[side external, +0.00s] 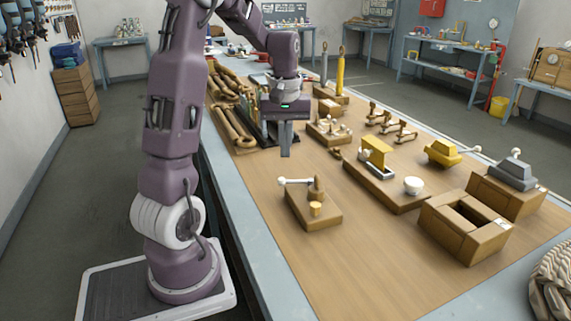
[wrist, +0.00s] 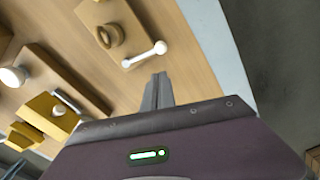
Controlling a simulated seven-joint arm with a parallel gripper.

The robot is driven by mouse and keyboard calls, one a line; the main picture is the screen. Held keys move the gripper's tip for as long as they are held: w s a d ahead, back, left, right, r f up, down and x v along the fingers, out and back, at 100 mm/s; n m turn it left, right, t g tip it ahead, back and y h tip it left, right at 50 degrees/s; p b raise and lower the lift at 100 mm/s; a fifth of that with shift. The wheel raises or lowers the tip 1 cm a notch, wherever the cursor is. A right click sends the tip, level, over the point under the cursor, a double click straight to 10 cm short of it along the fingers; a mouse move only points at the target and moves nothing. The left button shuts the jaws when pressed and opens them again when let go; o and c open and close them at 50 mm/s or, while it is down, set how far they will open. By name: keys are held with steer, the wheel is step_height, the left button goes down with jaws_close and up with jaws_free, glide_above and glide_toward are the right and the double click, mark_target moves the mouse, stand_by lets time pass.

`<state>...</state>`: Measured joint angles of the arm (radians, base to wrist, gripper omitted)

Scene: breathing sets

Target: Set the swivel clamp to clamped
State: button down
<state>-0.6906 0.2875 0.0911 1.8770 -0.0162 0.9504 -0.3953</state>
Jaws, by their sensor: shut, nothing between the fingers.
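In the side view the lever sticks out to the left, away from the cylinder. The wrist view shows the base (wrist: 92,12) at the top and the white lever (wrist: 143,56) pointing right, past the base edge. My gripper (side external: 286,151) is shut and empty, pointing down above the table, behind the clamp and apart from it. Its fingers (wrist: 158,83) show below the lever in the wrist view.
A yellow bracket (side external: 377,152) on a wooden base with a white knob (side external: 413,184) stands to the right. Beyond are an open wooden box (side external: 480,242), a yellow lever unit (side external: 443,152) and a grey one (side external: 514,173). The table in front of the clamp is clear.

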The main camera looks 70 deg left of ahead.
mark_target(286, 182)
steer(key=shift+s+d+f, duration=0.15)
steer(key=shift+d+f, duration=0.2)
steer(key=shift+f, duration=0.25)
steer(key=shift+s+d+f, duration=0.15)
steer(key=shift+d+f, duration=0.25)
steer(key=shift+f, duration=0.25)
steer(key=shift+s+d+f, duration=0.15)
steer(key=shift+d+f, duration=0.2)
steer(key=shift+f, duration=0.25)
steer(key=shift+s+d+f+n, duration=0.15)
steer(key=shift+d+f+n, duration=0.1)
steer(key=shift+d, duration=0.15)
steer(key=shift+s+d+f+n, duration=0.15)
steer(key=shift+d+n, duration=0.1)
steer(key=shift+d, duration=0.15)
